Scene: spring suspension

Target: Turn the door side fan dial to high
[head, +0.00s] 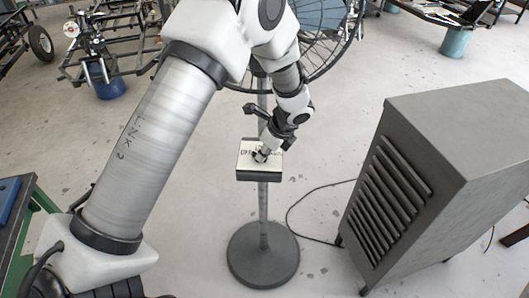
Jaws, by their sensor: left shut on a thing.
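The fan is a pedestal fan (264,222) with a round grey base, standing in front of me in the head view. Its wire cage (318,40) shows at the top, partly behind my arm. A small box with a pale, lettered top face (245,152) is mounted on the pole. My left gripper (262,155) reaches down to this face and is shut on the dial, which its fingers mostly hide. I cannot read the dial's setting. My right gripper is not in view.
A large grey louvred cabinet (450,150) stands at the right, with a black cable (300,204) on the floor between it and the fan. A green-edged bench (28,232) is at the lower left. Metal frames (115,40) stand behind at the upper left.

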